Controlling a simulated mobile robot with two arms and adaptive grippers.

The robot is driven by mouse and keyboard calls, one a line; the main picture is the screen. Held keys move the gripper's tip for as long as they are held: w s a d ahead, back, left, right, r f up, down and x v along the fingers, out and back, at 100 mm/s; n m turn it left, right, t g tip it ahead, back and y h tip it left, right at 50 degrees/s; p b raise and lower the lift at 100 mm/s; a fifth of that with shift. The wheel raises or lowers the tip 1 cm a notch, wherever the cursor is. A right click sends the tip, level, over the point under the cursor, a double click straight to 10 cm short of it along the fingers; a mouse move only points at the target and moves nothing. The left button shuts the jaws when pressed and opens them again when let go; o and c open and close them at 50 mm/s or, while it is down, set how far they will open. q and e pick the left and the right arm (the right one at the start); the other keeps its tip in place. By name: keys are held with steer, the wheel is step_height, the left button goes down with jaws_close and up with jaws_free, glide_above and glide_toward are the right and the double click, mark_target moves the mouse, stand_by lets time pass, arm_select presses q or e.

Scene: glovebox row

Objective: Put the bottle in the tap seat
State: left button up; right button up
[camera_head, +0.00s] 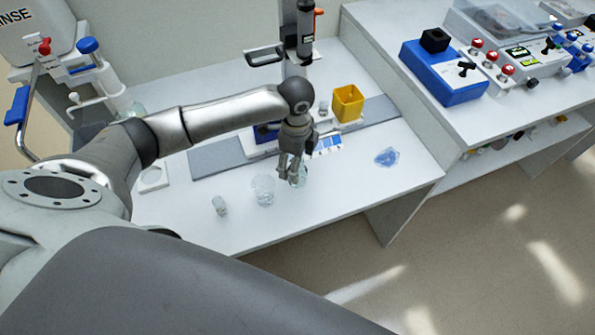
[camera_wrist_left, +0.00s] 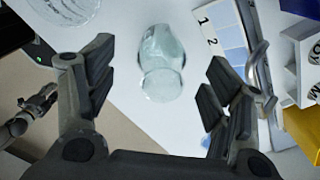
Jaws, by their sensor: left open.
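My left gripper (camera_head: 290,160) reaches down over the white bench, and its open jaws also show in the left wrist view (camera_wrist_left: 163,88). A clear glass vessel (camera_wrist_left: 162,62), probably the bottle, shows between and beyond the fingers, with no visible contact. In the head view this vessel (camera_head: 299,177) is partly hidden by the fingers. Two more clear vessels, a wider one (camera_head: 263,190) and a small one (camera_head: 220,205), stand to its left. A tap with a blue knob (camera_head: 88,46) is at the far left; its seat is hard to make out.
A yellow bin (camera_head: 347,103) stands behind the gripper. A numbered white and blue card (camera_head: 327,144) lies beside the gripper. A blue patch (camera_head: 386,156) lies to the right. A blue box (camera_head: 444,72) stands on the right bench. The front bench strip is mostly clear.

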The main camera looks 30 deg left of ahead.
arm_select(q)
step_height(320, 180, down, 4)
steer(key=shift+w+d+f, duration=0.1)
steer(key=shift+w, duration=0.05)
steer(key=c, duration=1.2)
steer(key=shift+c, duration=0.2)
steer(key=shift+r, duration=1.55)
steer(key=s+d+r+b, duration=0.1)
steer(key=s+d+r, duration=0.5)
steer(key=s+r, duration=0.55)
steer(key=r+n, duration=0.1)
steer(key=n, duration=0.4)
steer(key=w+a+r+n, duration=0.1)
steer(key=r+n, duration=0.1)
steer(key=n, duration=0.4)
steer(key=r+n, duration=0.2)
steer(key=n, duration=0.4)
steer(key=shift+w+a+r, duration=0.2)
steer(key=shift+a, duration=0.15)
